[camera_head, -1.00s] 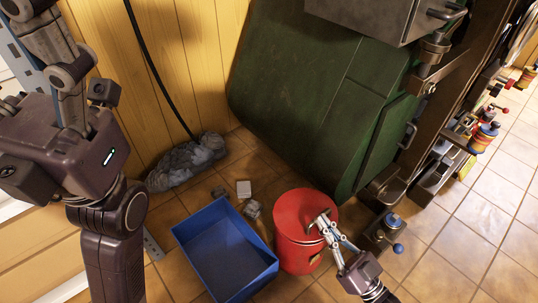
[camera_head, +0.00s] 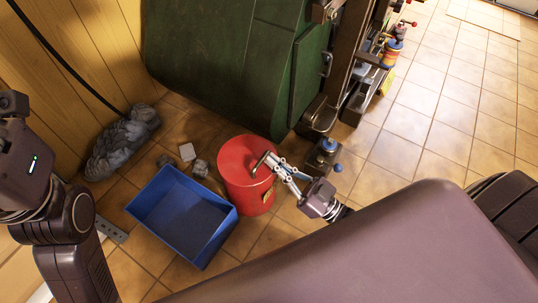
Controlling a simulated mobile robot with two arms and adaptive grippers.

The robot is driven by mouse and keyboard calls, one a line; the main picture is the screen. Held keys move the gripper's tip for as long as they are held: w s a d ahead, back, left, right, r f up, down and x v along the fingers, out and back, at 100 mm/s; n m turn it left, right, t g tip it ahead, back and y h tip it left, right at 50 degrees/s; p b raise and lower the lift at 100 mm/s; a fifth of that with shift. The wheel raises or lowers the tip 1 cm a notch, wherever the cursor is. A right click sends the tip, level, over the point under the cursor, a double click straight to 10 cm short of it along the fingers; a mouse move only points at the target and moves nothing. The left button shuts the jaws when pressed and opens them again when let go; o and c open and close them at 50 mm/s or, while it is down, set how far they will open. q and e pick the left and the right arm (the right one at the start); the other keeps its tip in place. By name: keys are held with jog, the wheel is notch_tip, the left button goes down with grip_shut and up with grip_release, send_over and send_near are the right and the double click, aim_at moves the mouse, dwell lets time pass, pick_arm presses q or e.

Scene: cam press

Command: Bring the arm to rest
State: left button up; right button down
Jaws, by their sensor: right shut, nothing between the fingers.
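My right gripper (camera_head: 268,164) is shut with nothing between its fingers. Its silver fingers reach over the top of a red round bin (camera_head: 237,186) in the head view. I cannot tell whether the fingertips touch the bin's top. A large purple link of my own arm crosses the lower right and hides the floor there. My left arm shows at the left edge; its fingers are outside the picture.
A blue open box (camera_head: 165,232) stands left of the bin. Small grey blocks (camera_head: 187,152) and a grey crumpled bundle (camera_head: 122,142) lie behind it. A green machine (camera_head: 225,70) stands at the back. Tiled floor (camera_head: 440,115) is clear at the right.

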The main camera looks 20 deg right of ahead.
jog(key=f+v, duration=0.1)
jog(key=v, duration=0.7)
jog(key=shift+f, duration=0.2)
